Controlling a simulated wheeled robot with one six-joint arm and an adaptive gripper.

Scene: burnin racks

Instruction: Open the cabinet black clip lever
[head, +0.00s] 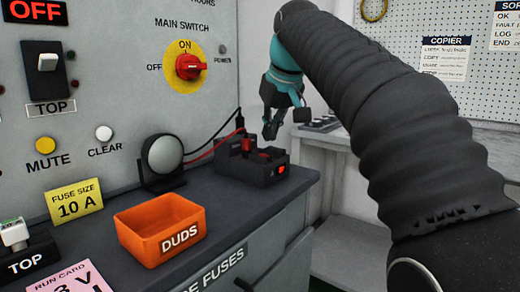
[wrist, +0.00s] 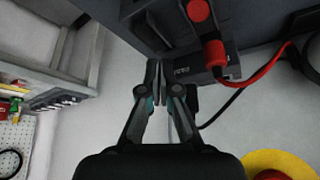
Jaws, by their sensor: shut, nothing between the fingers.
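A black tester box (head: 262,170) with a red lit switch sits at the far end of the dark counter. A red clip (head: 247,143) with a red lead stands at its back, and a dark clip-like piece (head: 239,119) with a black lead shows just behind it. My gripper (head: 271,133) is shut and empty, pointing down above the box's right side. In the wrist view the shut fingertips (wrist: 157,68) are close to the black box (wrist: 190,62), left of the red clip (wrist: 215,50). I cannot tell if they touch it. The black clip lever itself is not clearly seen there.
An orange DUDS bin (head: 160,228) and a round black lamp-like thing (head: 162,160) stand on the counter. The grey panel (head: 110,90) with a red main switch (head: 188,67) rises behind. A pegboard wall (head: 440,60) and lower shelf are at right.

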